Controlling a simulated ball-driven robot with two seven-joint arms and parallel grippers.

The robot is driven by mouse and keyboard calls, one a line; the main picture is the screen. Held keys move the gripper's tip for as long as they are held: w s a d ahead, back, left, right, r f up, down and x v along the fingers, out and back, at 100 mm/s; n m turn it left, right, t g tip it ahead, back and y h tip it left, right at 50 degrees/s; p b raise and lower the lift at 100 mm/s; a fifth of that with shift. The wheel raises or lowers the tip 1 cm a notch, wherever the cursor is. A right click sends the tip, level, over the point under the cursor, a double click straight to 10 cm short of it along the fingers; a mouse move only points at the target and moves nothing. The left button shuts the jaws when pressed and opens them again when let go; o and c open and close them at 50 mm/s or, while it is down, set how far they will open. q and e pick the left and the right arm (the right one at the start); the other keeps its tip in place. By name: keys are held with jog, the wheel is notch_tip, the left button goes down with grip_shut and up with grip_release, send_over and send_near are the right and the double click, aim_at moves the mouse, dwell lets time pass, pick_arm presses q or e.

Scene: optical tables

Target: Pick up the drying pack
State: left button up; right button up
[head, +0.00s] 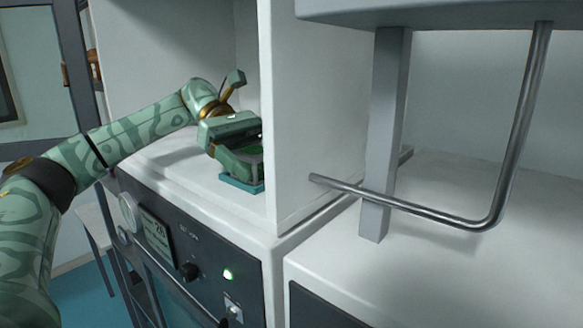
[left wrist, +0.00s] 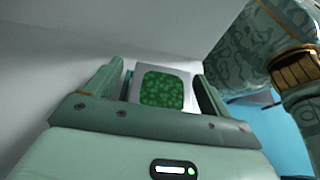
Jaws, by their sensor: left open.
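The drying pack (left wrist: 164,90) shows in the left wrist view as a white-edged packet with a window of green beads. It lies between the two spread fingers of my left gripper (left wrist: 157,80), with a gap visible on at least the left side. In the head view my left gripper (head: 238,158) reaches down over the white top of the unit, and a bit of green, likely the pack (head: 252,149), shows at it. The gripper hides most of the pack there. A flat teal piece (head: 241,186) lies under the gripper. My right gripper is in neither view.
A white upright panel (head: 305,120) stands close to the right of my left gripper. The white top (head: 175,160) to the left is clear. A bent metal rod (head: 430,212) and a grey post (head: 382,130) stand further right. A dark control panel (head: 185,245) is below.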

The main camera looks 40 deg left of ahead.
pick_arm(q)
jog(key=shift+a+f, duration=0.1)
jog(key=shift+a, duration=0.05)
jog(key=shift+a+f, duration=0.25)
jog(key=shift+a, duration=0.95)
jog(key=c, duration=0.4)
jog(key=shift+d, duration=0.15)
jog(key=c, duration=0.5)
jog(key=shift+d+r, duration=0.1)
jog(key=shift+d, duration=0.2)
jog(key=shift+c, duration=1.2)
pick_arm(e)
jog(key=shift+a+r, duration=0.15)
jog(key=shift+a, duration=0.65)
